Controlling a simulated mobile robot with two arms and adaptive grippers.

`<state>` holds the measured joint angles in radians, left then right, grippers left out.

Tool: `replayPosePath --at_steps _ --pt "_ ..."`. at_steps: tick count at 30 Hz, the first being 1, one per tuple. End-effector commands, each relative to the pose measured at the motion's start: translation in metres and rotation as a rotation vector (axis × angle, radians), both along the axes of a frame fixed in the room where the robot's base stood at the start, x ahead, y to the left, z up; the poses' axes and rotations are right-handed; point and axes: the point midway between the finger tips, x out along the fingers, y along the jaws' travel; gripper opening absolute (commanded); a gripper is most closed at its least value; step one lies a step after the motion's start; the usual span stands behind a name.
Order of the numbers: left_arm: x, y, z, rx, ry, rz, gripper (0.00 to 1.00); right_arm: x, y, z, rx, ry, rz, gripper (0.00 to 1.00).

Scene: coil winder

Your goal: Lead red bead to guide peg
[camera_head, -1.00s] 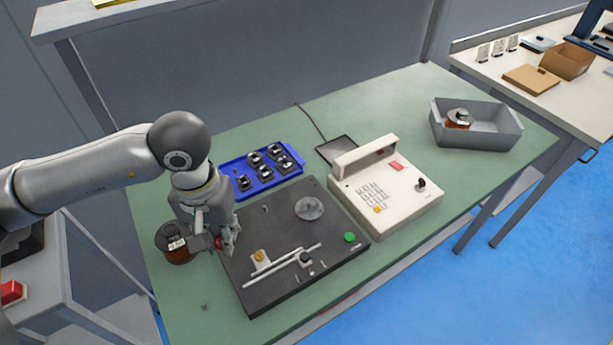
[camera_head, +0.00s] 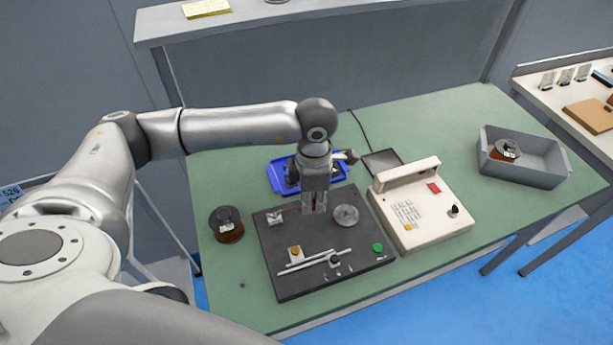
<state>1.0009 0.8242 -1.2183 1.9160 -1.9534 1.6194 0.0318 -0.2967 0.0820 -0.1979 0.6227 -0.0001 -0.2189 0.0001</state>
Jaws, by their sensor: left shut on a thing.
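My left gripper (camera_head: 314,208) points down over the upper middle of the black winder plate (camera_head: 290,248), left of the round silver disc (camera_head: 346,215). It is shut on the red bead, which the fingers almost wholly hide; only a trace of red shows by the fingertips. A small pale metal fitting (camera_head: 275,218) stands at the plate's upper left, left of the gripper; I cannot tell whether it is the guide peg. The copper wire spool (camera_head: 228,229) stands on the table left of the plate. My right gripper is out of view.
The blue tray (camera_head: 276,181) with black parts lies behind the gripper, partly hidden by it. A cream keypad unit (camera_head: 425,215) stands right of the plate. A grey bin (camera_head: 525,172) holds another spool (camera_head: 505,151). The green table (camera_head: 450,130) is clear at the back right.

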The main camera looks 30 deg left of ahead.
Motion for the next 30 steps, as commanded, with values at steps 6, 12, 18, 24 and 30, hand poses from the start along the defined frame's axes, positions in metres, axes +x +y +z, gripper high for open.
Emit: replayPosePath --at_steps 6,12,18,24,30 --pt "0.013 0.009 0.002 0.001 0.002 0.509 0.12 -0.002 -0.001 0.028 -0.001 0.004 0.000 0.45" --pt "0.022 0.019 -0.002 0.002 0.003 0.973 0.12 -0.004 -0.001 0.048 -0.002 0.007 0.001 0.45" --pt "0.029 0.028 -0.007 0.002 0.000 1.348 0.12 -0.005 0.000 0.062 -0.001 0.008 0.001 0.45" --pt "0.032 0.033 -0.011 0.002 -0.001 1.538 0.12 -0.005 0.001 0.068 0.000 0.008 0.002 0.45" --pt "0.033 0.034 -0.019 0.000 -0.001 1.569 0.12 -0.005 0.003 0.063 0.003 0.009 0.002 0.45"
